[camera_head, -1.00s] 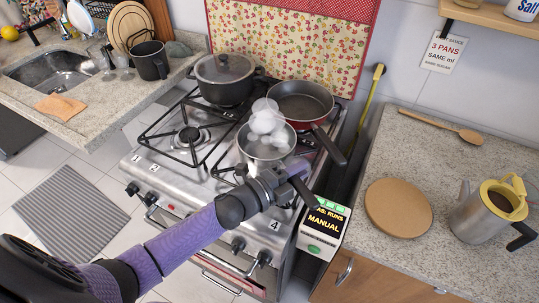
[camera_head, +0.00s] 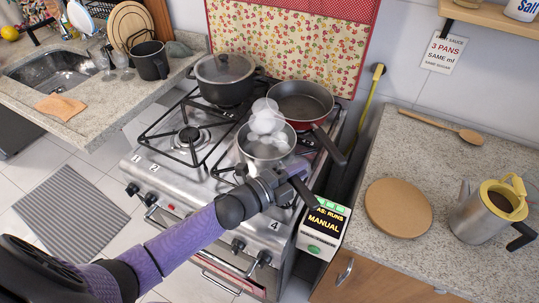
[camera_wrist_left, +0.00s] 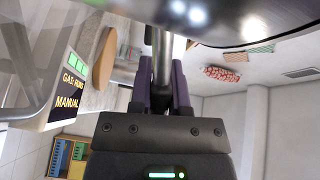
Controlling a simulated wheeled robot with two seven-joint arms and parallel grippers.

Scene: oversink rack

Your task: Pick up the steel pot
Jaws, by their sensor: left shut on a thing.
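The steel pot (camera_head: 246,152) is at the front right of the stove, with puffs of white steam over it. Its dark handle (camera_head: 303,192) points toward the front right. My left gripper (camera_head: 283,184) is shut on this handle, close to the pot wall, and partly hides it. In the left wrist view the fingers (camera_wrist_left: 162,90) close around the handle, and the shiny pot underside (camera_wrist_left: 240,20) fills the top right. I cannot tell whether the pot touches the burner grate. My right gripper is not in view.
A red pan (camera_head: 303,100) sits close behind, its handle reaching toward the front right. A lidded dark pot (camera_head: 224,82) stands at the back left. A box reading "MANUAL" (camera_head: 323,228) is just right of the stove. The front left burner (camera_head: 188,136) is empty.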

